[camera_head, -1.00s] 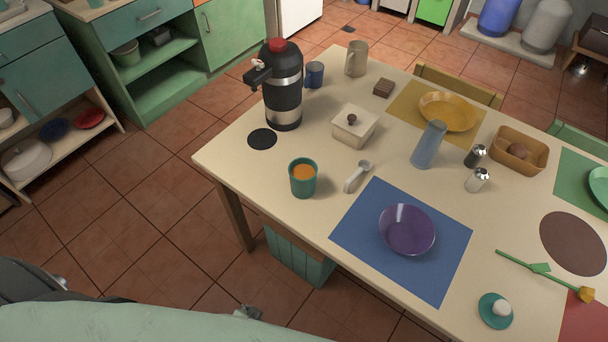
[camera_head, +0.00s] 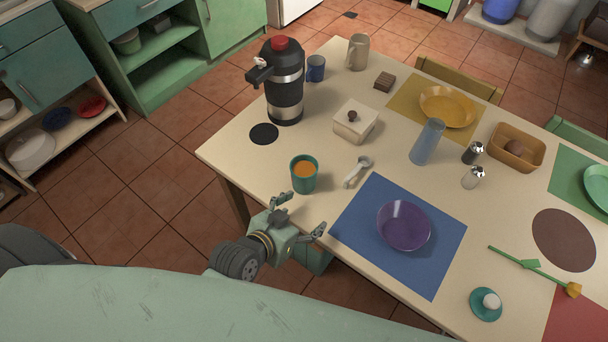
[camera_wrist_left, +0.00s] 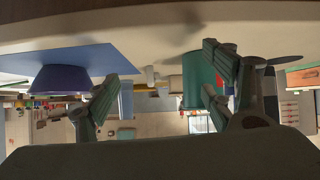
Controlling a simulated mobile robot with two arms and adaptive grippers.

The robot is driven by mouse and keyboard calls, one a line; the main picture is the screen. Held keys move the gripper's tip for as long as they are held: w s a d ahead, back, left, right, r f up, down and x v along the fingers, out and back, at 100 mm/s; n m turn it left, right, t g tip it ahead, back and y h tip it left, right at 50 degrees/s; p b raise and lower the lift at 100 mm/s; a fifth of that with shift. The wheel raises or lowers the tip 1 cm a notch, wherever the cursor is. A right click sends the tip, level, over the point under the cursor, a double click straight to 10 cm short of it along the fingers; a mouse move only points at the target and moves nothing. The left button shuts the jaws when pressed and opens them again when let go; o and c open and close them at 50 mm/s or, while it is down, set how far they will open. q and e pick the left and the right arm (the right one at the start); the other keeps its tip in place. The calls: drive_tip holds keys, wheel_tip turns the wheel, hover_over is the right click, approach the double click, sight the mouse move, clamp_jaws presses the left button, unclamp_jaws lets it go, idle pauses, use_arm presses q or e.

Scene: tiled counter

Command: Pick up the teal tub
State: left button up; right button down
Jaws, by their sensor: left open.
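The teal tub (camera_head: 304,180), a small round cup-like vessel with orange contents, stands upright on the table near its front-left edge. My left gripper (camera_head: 301,214) is open and empty at the table's front edge, just in front of the tub and apart from it. In the left wrist view, which is upside down, the teal tub (camera_wrist_left: 191,84) shows beyond the open fingers (camera_wrist_left: 158,78), partly covered by the finger on the right. My right gripper is not in view.
A white scoop (camera_head: 357,171) lies right of the tub, and a lidded box (camera_head: 355,122) stands behind it. A black dispenser (camera_head: 284,90) stands behind left. A purple bowl (camera_head: 404,226) sits on a blue mat (camera_head: 367,206). The table between tub and dispenser is mostly clear.

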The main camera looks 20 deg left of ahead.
sight(307, 167)
use_arm(q)
drive_tip(key=w+r+t, duration=0.2)
drive_tip(key=w+t, duration=0.1)
drive_tip(key=shift+w+d+r+n+t, duration=0.15)
drive_tip(key=shift+w+r+n+t, duration=0.15)
drive_tip(key=shift+r+n, duration=0.1)
drive_tip(key=shift+w+a+r+n+t+y+b, duration=0.6)
drive_tip(key=shift+a+r+n+t+y, duration=0.55)
drive_tip(key=shift+a+t+y, duration=0.75)
drive_tip(key=f+b, duration=0.4)
drive_tip(key=b, duration=0.1)
drive_tip(key=f+b, duration=0.2)
drive_tip(key=f, duration=0.1)
drive_tip(key=shift+w+d, duration=0.15)
drive_tip(key=shift+w, duration=0.25)
drive_tip(key=w+b, duration=0.2)
drive_tip(key=w, duration=0.4)
drive_tip(key=shift+w, duration=0.4)
drive_tip(key=shift+c, duration=0.3)
drive_tip(key=c, duration=1.3)
drive_tip(key=shift+c, duration=0.8)
